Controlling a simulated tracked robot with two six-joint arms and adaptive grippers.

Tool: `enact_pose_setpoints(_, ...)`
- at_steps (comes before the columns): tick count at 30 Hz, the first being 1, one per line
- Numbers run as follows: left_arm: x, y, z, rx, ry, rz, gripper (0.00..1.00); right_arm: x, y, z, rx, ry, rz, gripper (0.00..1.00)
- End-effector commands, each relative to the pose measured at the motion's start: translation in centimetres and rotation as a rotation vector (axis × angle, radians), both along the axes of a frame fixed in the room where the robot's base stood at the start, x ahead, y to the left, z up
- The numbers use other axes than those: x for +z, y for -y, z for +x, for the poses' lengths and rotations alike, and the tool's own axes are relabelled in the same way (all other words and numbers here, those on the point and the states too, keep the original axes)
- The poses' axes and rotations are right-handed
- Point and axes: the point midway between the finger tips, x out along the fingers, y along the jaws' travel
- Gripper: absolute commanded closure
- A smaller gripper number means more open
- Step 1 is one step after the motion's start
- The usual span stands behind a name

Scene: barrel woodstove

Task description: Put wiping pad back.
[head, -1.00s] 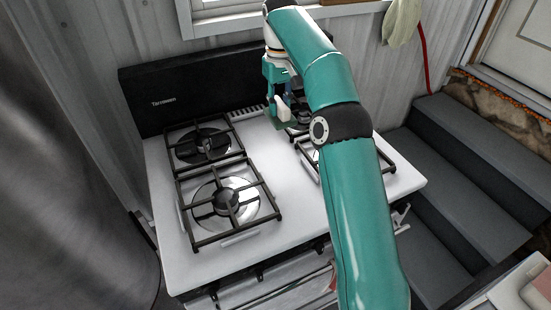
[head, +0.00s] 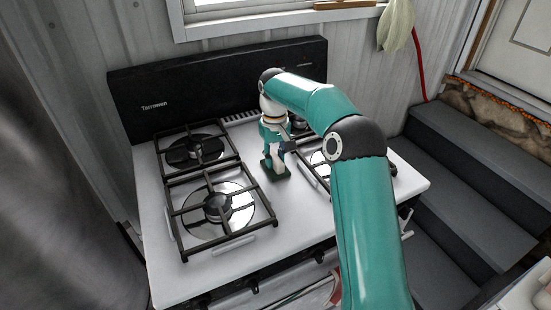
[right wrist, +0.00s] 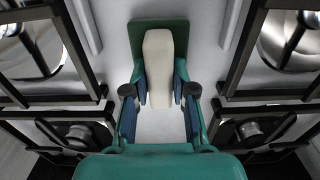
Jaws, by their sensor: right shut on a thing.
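The wiping pad has a cream handle and a dark green base (head: 276,173). It is on or just above the white strip of stove top between the left and right burner grates. In the right wrist view the cream handle (right wrist: 158,55) lies between my blue-padded fingers, and the green base shows around its far end. My right gripper (head: 275,148) points down and is shut on this handle; it also shows in the right wrist view (right wrist: 159,92). I cannot tell whether the base touches the surface. My left gripper is not in view.
The stove (head: 160,280) has raised black grates on both sides of the pad: the left grate (head: 215,215) and the right grate (head: 318,172), partly hidden by my arm. A black back panel (head: 215,80) stands behind. Grey steps (head: 465,165) are at the right.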

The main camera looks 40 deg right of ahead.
Motion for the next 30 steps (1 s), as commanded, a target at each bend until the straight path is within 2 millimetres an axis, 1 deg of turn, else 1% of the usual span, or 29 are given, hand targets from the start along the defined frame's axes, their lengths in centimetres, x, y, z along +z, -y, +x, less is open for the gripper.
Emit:
enact_pose_setpoints(6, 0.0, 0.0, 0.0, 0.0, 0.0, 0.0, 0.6, -0.3, -0.1, 0.0, 0.001, 0.0, 0.0, 1.0)
enact_pose_setpoints(7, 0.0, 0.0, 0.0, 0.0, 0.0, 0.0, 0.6, -0.3, -0.1, 0.0, 0.001, 0.0, 0.0, 0.72)
enact_pose_setpoints(11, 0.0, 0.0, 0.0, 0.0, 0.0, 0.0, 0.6, -0.3, -0.1, 0.1, 0.001, 0.0, 0.0, 0.5)
enact_pose_setpoints(20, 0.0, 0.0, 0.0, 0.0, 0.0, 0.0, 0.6, -0.1, -0.1, 0.1, 0.002, 0.001, 0.0, 0.5)
enact_pose_setpoints(23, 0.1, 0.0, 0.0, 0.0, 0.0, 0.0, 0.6, 0.3, -0.1, 0.2, 0.002, 0.002, -0.001, 0.5)
enact_pose_setpoints(26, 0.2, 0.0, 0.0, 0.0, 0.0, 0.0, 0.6, 1.4, -0.1, 0.2, 0.002, 0.004, -0.001, 0.5)
enact_pose_setpoints(29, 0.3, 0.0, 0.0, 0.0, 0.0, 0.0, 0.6, 3.0, -0.1, 0.2, 0.001, 0.005, -0.002, 0.5)
enact_pose_setpoints(30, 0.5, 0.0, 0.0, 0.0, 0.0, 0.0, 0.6, 3.8, -0.1, 0.3, 0.001, 0.006, -0.002, 0.5)
